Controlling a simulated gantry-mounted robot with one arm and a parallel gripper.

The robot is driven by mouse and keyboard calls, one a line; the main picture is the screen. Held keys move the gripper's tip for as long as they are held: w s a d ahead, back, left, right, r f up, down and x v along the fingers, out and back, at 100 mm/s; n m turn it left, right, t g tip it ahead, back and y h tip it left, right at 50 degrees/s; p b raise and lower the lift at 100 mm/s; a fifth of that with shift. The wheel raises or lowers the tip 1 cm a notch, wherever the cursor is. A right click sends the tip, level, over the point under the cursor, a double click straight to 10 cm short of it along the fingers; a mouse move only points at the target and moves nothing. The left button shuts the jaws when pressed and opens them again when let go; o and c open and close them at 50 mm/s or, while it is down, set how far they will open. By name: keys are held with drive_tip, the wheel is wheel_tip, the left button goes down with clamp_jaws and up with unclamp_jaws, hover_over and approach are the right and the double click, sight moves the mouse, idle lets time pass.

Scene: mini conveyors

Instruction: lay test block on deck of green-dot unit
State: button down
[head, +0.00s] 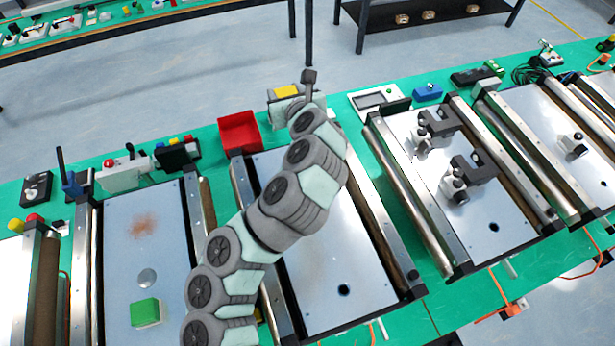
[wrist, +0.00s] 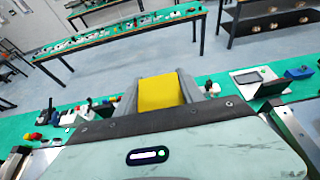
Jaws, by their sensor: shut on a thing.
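My gripper (wrist: 160,96) is shut on a yellow block (wrist: 160,91), with a grey finger on each side of it. In the head view the yellow block (head: 286,91) shows at the far end of my arm, beyond the conveyor units and near the red bin. Another block, with a green top (head: 146,312), lies on the deck of the left unit (head: 120,230). I cannot tell which of the two is the test block. The middle unit (head: 345,265) has a bare grey deck, partly hidden by my arm. I cannot make out a green dot marking any unit.
The red bin (head: 239,132) stands behind the middle unit. Black clamps (head: 470,168) stand on the deck of the unit to its right. A control box with a red button (head: 122,172) and a screen device (head: 380,100) stand along the back of the green table.

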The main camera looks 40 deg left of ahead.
wheel_tip(320, 180, down, 19)
drive_tip(key=shift+d+f, duration=0.1)
idle(0.4)
drive_tip(key=c, duration=0.7)
unclamp_jaws()
drive_tip(key=shift+s+d+r, duration=0.2)
drive_tip(key=shift+s+r, duration=0.05)
drive_tip(key=v, duration=1.1)
drive_tip(key=shift+s+d, duration=0.1)
drive_tip(key=shift+d, duration=0.05)
